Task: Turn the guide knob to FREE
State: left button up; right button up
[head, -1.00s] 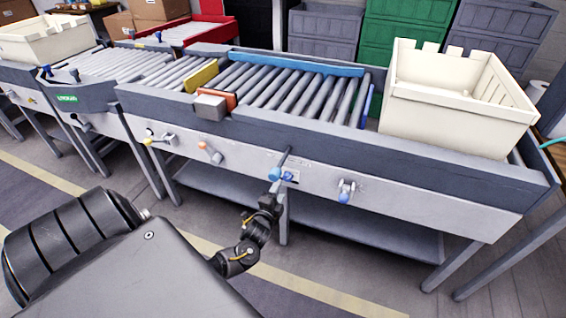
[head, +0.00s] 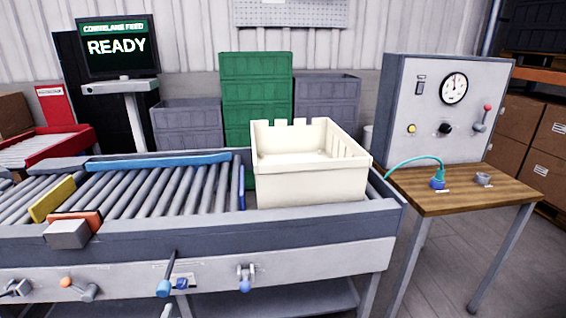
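Blue controls sit on the conveyor's front panel in the head view. A grey lever with a blue ball end (head: 164,288) hangs down the panel. A small blue knob (head: 182,283) is just right of it, beside a small label. Another blue-ended handle (head: 245,281) is farther right. I cannot read any FREE mark or tell which one is the guide knob. A blue guide bar (head: 158,162) lies along the far side of the rollers. Neither gripper can be made out. A small pale piece shows at the bottom edge below the lever; I cannot tell what it is.
A cream crate (head: 310,188) stands on the conveyor's right end. A wooden table (head: 455,200) at right holds a gauge box (head: 400,110) and a blue plug (head: 437,183) on a teal cable. An orange-ended handle (head: 75,287) is left on the panel. A screen (head: 117,47) reads READY.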

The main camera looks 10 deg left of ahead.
pick_arm(q)
jog(key=s+d+f+n+g+h+p, duration=0.15)
jog(key=s+f+g, duration=0.25)
jog(key=s+f, duration=0.45)
jog(key=s+d+f+n+g+h+p, duration=0.1)
jog(key=s+d+f+n+g+p, duration=0.15)
jog(key=s+f, duration=0.65)
jog(key=s+d+f+n+g+h+p, duration=0.1)
jog(key=s+d+f+g, duration=0.3)
jog(key=s, duration=0.8)
jog(key=s+d+f+n+g+h+p, duration=0.2)
jog(key=s+d+f+n+g, duration=0.2)
jog(key=s+f, duration=0.5)
jog(key=s+d, duration=0.1)
jog(key=s, duration=0.2)
jog(key=shift+s+d+n+g, duration=0.2)
jog(key=shift+s+n+g, duration=0.1)
jog(key=shift+s+g, duration=0.1)
pick_arm(e)
jog(key=s+r, duration=0.3)
jog(key=s, duration=0.4)
jog(key=shift+s+a, duration=0.25)
jog(key=shift+a, duration=0.05)
